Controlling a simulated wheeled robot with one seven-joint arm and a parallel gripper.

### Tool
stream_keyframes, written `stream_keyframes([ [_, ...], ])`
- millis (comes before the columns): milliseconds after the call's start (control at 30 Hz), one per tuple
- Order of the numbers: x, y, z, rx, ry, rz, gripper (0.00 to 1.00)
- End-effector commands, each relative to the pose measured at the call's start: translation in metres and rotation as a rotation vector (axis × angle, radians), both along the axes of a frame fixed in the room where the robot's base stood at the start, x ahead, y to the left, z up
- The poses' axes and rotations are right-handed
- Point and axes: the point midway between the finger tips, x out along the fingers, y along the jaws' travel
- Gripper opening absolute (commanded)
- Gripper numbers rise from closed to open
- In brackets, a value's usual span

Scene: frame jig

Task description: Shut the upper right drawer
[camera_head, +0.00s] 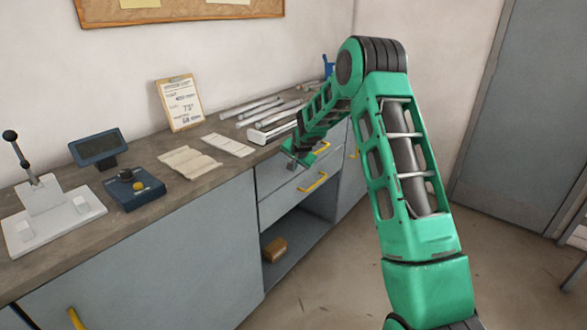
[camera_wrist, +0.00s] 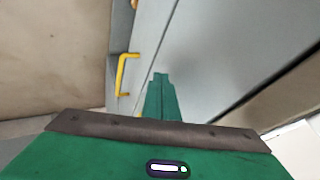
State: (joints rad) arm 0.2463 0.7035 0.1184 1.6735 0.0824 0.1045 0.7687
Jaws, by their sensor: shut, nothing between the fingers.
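The upper drawer (camera_head: 268,177) is a grey front just below the worktop in the head view. My gripper hides part of it, and I cannot tell whether it stands slightly out or flush. A lower drawer (camera_head: 275,208) with a yellow handle (camera_head: 313,182) is below it. My green gripper (camera_head: 293,163) is shut and empty, at the upper drawer's front; contact cannot be told. In the wrist view my gripper (camera_wrist: 160,80) points along a grey panel (camera_wrist: 205,50), with a yellow handle (camera_wrist: 125,75) left of its fingers.
The worktop (camera_head: 130,178) holds metal bars (camera_head: 258,108), papers (camera_head: 190,162), a clipboard (camera_head: 180,102), a blue control box (camera_head: 133,188) and a lever press (camera_head: 48,210). An open shelf below the drawers holds a brown block (camera_head: 273,249). The floor (camera_head: 330,280) in front is clear.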

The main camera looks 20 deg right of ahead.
Motion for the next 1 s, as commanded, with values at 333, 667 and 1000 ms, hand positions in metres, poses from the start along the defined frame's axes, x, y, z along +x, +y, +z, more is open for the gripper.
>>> stream_keyframes([
  [333,-0.044,-0.009,0.042,-0.009,0.006,-0.013,0.00],
  [667,-0.070,-0.005,0.075,-0.008,0.009,-0.015,0.00],
  [1000,-0.082,-0.007,0.083,-0.018,0.023,-0.011,0.00],
])
